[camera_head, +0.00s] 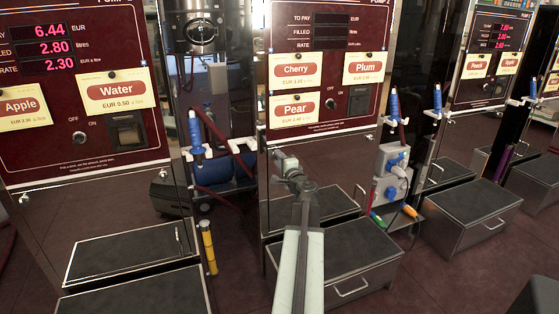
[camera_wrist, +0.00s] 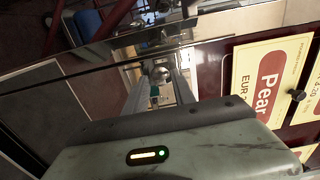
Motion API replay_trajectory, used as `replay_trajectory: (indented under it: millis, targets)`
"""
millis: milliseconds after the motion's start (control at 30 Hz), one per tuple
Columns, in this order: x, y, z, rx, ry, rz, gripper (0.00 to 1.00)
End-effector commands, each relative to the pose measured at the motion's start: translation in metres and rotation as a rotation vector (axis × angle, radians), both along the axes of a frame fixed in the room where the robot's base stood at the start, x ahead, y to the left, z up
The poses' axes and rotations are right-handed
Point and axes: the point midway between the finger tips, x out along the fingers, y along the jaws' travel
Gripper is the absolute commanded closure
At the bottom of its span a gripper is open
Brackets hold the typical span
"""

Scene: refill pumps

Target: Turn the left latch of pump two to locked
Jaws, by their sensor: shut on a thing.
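Pump two (camera_head: 345,95) is the middle dark red panel, with Cherry, Plum and Pear cards and a blank display. My gripper (camera_head: 280,158) is at the lower left edge of this panel, just below the Pear card. In the wrist view my gripper (camera_wrist: 158,82) is shut on a small rounded metal piece (camera_wrist: 160,72) at the panel edge, which I take for the left latch. The fingers largely hide it, and its turned position cannot be told. The Pear card (camera_wrist: 268,85) is close on the right in the wrist view.
A nozzle with a blue handle (camera_head: 195,132) hangs left of my gripper, with a dark red hose. Another blue nozzle (camera_head: 394,104) and a grey socket box (camera_head: 391,175) are on the right. A step box (camera_head: 345,250) stands below. Pump one (camera_head: 75,85) is at left.

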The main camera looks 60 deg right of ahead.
Motion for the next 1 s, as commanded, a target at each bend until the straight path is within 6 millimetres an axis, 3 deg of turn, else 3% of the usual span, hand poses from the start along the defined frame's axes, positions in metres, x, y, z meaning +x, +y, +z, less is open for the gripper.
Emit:
replay_trajectory:
  millis: [433,467,500,533,833,1000]
  targets:
    - [-0.002,0.000,-0.001,-0.008,0.007,-0.003,1.00]
    - [-0.002,-0.001,-0.001,-0.008,0.007,-0.003,0.61]
    - [-0.002,0.000,-0.001,-0.007,0.007,-0.003,0.50]
    - [-0.001,0.000,-0.001,-0.007,0.007,-0.003,0.47]
    - [-0.001,0.000,0.000,-0.006,0.005,-0.001,0.47]
    - [-0.013,0.010,0.000,-0.006,0.005,-0.001,0.47]
